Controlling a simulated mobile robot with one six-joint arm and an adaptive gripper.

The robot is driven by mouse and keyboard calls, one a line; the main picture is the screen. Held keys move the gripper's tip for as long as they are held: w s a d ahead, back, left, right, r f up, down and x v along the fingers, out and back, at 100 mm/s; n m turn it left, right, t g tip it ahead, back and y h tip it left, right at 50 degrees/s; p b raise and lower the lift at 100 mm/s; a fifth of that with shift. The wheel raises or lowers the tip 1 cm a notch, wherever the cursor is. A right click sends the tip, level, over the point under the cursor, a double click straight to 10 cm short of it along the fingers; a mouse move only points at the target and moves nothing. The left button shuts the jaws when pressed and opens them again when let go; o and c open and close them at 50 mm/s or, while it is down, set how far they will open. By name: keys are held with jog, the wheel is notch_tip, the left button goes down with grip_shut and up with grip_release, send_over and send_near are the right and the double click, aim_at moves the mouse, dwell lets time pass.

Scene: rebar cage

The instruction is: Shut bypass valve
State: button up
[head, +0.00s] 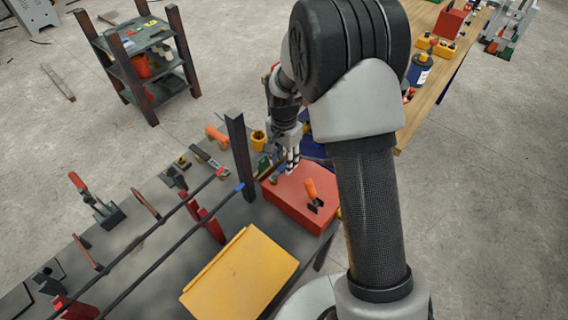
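I cannot pick out a bypass valve with certainty in the head view. My gripper (292,167) points down above the left back part of a red box (285,205) on the dark workbench. Its fingers look close together, but they are too small to tell whether they are open or shut. I see nothing clearly held in them. An orange-handled tool with a dark end (313,196) lies on the red box, right of my gripper. My arm hides part of the area behind and to the right.
Dark rods (160,225) run along the dark workbench (140,200) past an upright post (240,155). A yellow folder-like object (240,275) lies in front. Clamps and a yellow cup (258,140) stand nearby. A shelf cart (145,65) and a wooden bench (430,95) are farther back.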

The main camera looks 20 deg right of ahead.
jog(key=shift+f, duration=0.65)
jog(key=shift+c, duration=0.6)
grip_shut()
